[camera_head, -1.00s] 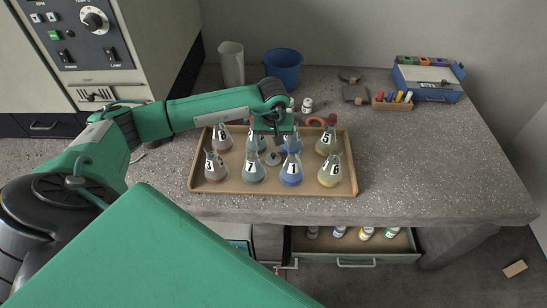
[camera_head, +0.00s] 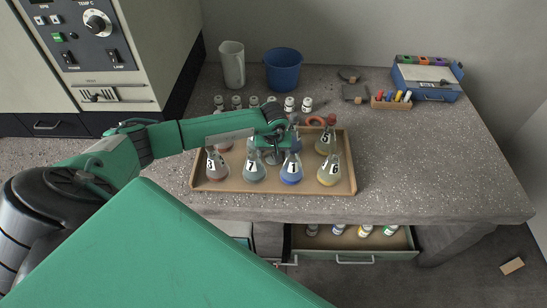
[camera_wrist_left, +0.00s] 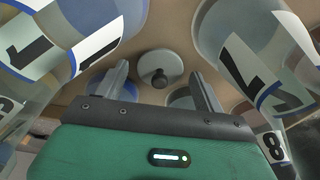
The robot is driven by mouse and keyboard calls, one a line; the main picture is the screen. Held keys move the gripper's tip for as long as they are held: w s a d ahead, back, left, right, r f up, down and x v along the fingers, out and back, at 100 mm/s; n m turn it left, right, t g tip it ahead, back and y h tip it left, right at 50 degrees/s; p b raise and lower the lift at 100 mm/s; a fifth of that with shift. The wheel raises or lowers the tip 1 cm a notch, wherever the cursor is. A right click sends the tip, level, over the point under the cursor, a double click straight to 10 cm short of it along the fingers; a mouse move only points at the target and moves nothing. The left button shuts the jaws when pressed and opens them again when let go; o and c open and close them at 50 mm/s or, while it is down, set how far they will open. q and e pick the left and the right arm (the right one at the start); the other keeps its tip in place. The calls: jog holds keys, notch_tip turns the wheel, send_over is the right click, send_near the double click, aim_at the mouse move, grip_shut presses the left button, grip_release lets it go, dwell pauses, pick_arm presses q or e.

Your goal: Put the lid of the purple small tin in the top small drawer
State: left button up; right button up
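A round grey lid with a dark knob (camera_wrist_left: 160,72) lies on the bottom of the cardboard-brown tray (camera_head: 205,188), among the flasks; it also shows in the head view (camera_head: 272,158). My left gripper (camera_head: 275,143) is low over the tray between the flasks. In the left wrist view its two fingers (camera_wrist_left: 160,82) are apart, with the lid seen between and beyond them and nothing held. I cannot make out a purple tin. An open drawer (camera_head: 357,260) under the bench holds several small bottles. My right gripper is out of view.
Numbered flasks, including blue flask 1 (camera_head: 291,172), teal flask 7 (camera_head: 254,170) and yellow flask 6 (camera_head: 330,172), stand close around the gripper. Behind are white-capped bottles (camera_head: 289,104), a blue bucket (camera_head: 283,72) and a jug (camera_head: 232,66).

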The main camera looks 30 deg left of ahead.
aim_at(273, 153)
pick_arm(q)
jog(key=c, duration=0.9)
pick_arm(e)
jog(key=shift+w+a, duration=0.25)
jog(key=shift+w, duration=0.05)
pick_arm(q)
jog(key=shift+o, duration=0.2)
jog(key=shift+r, duration=0.15)
jog(key=shift+r, duration=0.2)
notch_tip(273, 153, up, 6)
jog(key=shift+f+b, duration=0.15)
jog(key=shift+b, duration=0.35)
notch_tip(273, 153, up, 13)
jog(key=b, duration=0.2)
jog(key=s+d+r+m+h+p, duration=0.1)
jog(key=s+d+m+p, duration=0.5)
jog(key=s+d, duration=0.7)
jog(key=shift+s+d+r, duration=0.15)
jog(key=shift+d+r, duration=0.1)
jog(key=shift+d, duration=0.75)
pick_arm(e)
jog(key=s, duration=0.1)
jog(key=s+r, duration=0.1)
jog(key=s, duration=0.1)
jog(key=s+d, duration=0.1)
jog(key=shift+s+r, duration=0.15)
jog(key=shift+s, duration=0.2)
